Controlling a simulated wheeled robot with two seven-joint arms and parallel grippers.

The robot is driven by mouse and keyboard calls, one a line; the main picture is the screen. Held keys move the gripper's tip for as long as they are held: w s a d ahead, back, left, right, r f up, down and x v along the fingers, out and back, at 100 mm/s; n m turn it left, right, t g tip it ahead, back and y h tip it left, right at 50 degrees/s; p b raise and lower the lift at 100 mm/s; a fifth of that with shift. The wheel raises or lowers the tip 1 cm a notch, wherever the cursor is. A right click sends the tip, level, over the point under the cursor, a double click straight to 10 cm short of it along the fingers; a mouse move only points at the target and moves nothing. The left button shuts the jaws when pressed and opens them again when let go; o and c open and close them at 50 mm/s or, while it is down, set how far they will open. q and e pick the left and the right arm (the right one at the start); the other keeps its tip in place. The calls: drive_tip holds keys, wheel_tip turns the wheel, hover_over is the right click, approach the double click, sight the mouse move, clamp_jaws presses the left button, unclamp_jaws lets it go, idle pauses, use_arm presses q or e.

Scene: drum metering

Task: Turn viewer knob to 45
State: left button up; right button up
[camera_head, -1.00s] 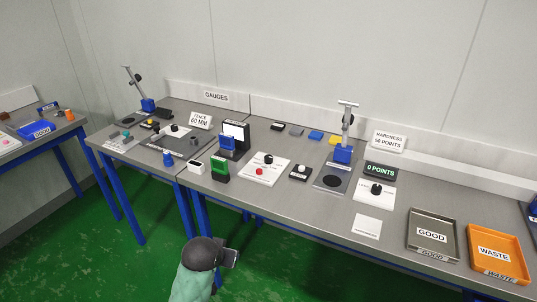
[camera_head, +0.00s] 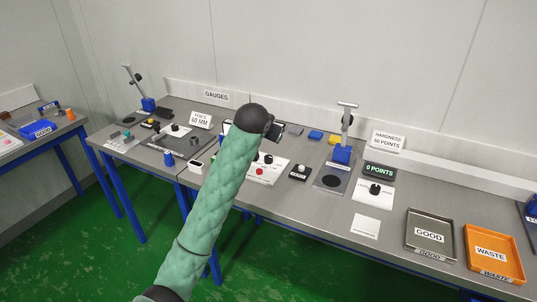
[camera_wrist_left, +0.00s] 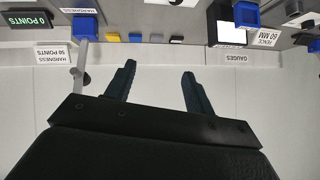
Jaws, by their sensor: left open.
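The viewer, a dark-framed unit with a white screen, is mostly hidden behind my left arm in the head view. A dark-framed white screen (camera_wrist_left: 224,22) shows at the top of the left wrist view, with a blue block (camera_wrist_left: 247,14) beside it. A black knob (camera_head: 268,159) stands on a white panel (camera_head: 262,179) with a red button, just right of my arm. No label marks it as the viewer knob. My left gripper (camera_wrist_left: 159,70) is open and empty, its fingers pointing toward the wall and bench back. My right gripper is out of view.
Another black knob (camera_head: 375,189) sits below a "0 POINTS" display (camera_head: 379,170). A blue-based stand (camera_head: 343,153) rises at the bench back. The GOOD tray (camera_head: 431,222) and orange WASTE tray (camera_head: 490,237) are at right. A GAUGES sign (camera_head: 216,96) stands behind.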

use_arm(q)
drive_tip(key=w+d+r, duration=0.6)
drive_tip(key=w+r, duration=0.3)
drive_tip(key=n+g+y+p, duration=0.1)
drive_tip(key=n+g+y, duration=0.2)
drive_tip(key=n+g, duration=0.55)
hover_over(269, 157)
drive_tip(key=w, duration=0.1)
drive_tip(key=shift+m+g, duration=0.55)
drive_tip(key=shift+m, duration=0.4)
drive_tip(key=f, duration=2)
drive_tip(key=shift+a+f, duration=0.25)
drive_tip(key=shift+f, duration=0.15)
drive_tip(key=shift+s+d+n, duration=0.15)
drive_tip(key=shift+s+n, duration=0.15)
drive_tip(key=shift+n, duration=0.2)
drive_tip(key=shift+s+n, duration=0.1)
drive_tip(key=shift+n, duration=0.3)
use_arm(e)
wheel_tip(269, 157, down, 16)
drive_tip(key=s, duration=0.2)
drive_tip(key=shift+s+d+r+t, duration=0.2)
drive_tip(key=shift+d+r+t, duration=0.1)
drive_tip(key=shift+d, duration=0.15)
